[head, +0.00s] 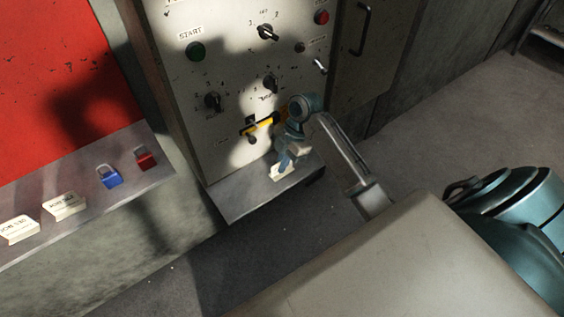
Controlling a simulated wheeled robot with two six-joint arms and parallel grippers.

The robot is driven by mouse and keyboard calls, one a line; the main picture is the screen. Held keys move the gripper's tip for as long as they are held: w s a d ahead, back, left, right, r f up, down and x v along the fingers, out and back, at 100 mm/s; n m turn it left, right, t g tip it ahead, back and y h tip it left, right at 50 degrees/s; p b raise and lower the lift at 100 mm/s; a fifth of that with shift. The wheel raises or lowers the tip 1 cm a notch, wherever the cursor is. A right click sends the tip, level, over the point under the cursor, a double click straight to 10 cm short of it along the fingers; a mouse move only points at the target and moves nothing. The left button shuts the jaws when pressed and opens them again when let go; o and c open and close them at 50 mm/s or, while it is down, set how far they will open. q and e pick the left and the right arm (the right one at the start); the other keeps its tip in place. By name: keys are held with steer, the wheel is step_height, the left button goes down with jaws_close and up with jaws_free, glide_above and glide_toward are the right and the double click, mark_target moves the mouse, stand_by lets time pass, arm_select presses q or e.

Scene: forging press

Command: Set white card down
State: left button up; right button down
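A small white card (284,172) shows at the small grey shelf (244,196) under the control panel. My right gripper (281,167) points down right at the card, and its fingertips overlap the card's upper edge. The gripper is small and in part shadow, so I cannot tell whether its fingers are closed on the card. I also cannot tell whether the card rests fully on the shelf. My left gripper is out of view.
The control panel (222,132) has knobs, a green start button (195,51) and a yellow part (262,123) close to my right wrist. On the left ledge (145,180) are a blue padlock (109,177), a red padlock (145,158) and two white card stacks (64,205).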

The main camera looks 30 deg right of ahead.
steer(key=shift+f, duration=0.15)
steer(key=c, duration=1.6)
jaws_free()
steer(key=shift+c, duration=0.2)
steer(key=b+v, duration=0.1)
steer(key=v, duration=0.4)
steer(key=p+v, duration=0.4)
steer(key=v, duration=0.3)
steer(key=shift+r, duration=0.25)
